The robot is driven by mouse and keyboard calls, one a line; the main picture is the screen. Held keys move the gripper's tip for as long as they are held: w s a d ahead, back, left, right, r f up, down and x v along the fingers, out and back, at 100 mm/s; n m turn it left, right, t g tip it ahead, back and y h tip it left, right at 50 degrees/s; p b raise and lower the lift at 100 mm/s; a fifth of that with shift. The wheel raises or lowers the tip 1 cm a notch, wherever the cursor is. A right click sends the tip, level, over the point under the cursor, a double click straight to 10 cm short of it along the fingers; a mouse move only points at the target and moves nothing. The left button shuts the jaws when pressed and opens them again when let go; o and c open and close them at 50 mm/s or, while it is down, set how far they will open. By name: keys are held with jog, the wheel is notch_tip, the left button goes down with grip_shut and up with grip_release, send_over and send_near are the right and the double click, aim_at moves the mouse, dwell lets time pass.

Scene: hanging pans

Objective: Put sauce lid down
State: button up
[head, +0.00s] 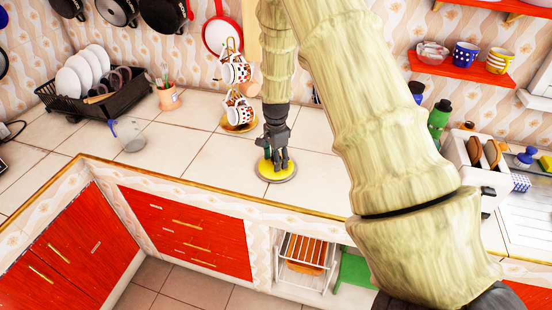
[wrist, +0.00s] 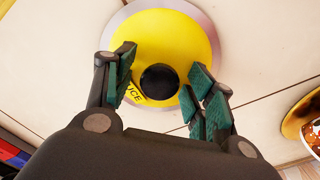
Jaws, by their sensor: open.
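The sauce lid (head: 277,174) is a round yellow disc with a grey rim and lies flat on the tiled counter near its front edge. In the wrist view the lid (wrist: 190,45) has a black round knob (wrist: 159,82) and partly hidden dark lettering. My gripper (head: 277,163) points down right over the lid. In the wrist view my gripper (wrist: 160,88) is open, with its green-padded fingers on either side of the knob and gaps between pads and knob.
A cup tree with patterned cups (head: 238,108) stands just behind left of the lid. A glass jar (head: 128,134) and a black dish rack (head: 105,95) are farther left. A toaster (head: 480,160) and green bottle (head: 438,120) stand at right. The counter left of the lid is clear.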

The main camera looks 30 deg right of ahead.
notch_tip(320, 180, up, 12)
jog(key=b, duration=0.4)
jog(key=shift+r, duration=0.15)
jog(key=shift+r, duration=0.1)
dwell(0.4)
